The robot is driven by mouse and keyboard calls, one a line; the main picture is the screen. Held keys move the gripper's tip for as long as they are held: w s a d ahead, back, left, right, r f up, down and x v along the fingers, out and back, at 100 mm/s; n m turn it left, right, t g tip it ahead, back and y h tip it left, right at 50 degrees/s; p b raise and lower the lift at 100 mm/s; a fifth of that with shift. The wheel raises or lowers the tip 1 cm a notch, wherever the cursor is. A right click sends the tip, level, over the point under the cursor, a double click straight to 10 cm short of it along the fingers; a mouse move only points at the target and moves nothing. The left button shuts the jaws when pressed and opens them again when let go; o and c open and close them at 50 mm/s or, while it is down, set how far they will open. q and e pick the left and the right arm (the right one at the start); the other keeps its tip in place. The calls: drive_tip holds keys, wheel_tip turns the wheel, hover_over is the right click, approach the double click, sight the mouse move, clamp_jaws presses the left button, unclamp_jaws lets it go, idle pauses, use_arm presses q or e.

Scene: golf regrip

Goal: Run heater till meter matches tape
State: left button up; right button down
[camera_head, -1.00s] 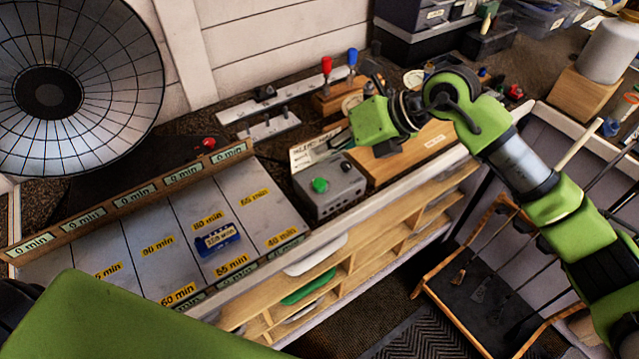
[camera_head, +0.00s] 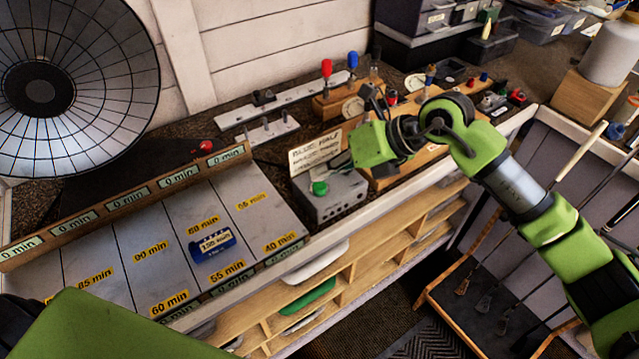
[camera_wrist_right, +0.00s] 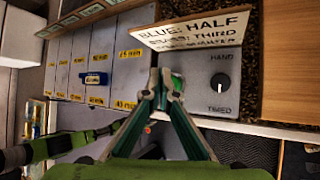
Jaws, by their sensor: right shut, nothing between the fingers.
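A large round mesh dish that looks like the heater (camera_head: 110,85) stands at the left in the head view. The grey control box (camera_head: 342,200) has a green button (camera_head: 319,187). In the wrist view the box has a black knob (camera_wrist_right: 221,84) between HAND and TIMED; its pointer is too small to read surely. My right gripper (camera_head: 333,164) is shut and empty, its fingertips close to the green button; I cannot tell whether they touch it. The lane meters (camera_head: 89,219) read 0 min where legible. Yellow tape labels (camera_head: 170,303) mark different minutes. My left gripper is out of view.
A blue labelled block (camera_head: 212,245) lies on the grey lanes. A lettered card (camera_head: 314,151) stands behind the control box, reading BLUE: HALF. A wooden block (camera_head: 405,168) is close on the right. Shelves (camera_head: 380,243) lie below the bench edge.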

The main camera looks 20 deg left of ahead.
sight(322, 186)
drive_tip(key=shift+f, duration=0.1)
idle(0.7)
drive_tip(key=shift+f+b, duration=0.3)
drive_tip(key=shift+b, duration=0.2)
drive_tip(key=shift+f+b, duration=0.45)
drive_tip(key=shift+f, duration=0.1)
idle(0.6)
drive_tip(key=shift+r, duration=0.1)
drive_tip(key=shift+r+p, duration=0.4)
drive_tip(key=shift+r, duration=0.4)
drive_tip(key=shift+r+p, duration=1.25)
drive_tip(key=shift+r, duration=1.35)
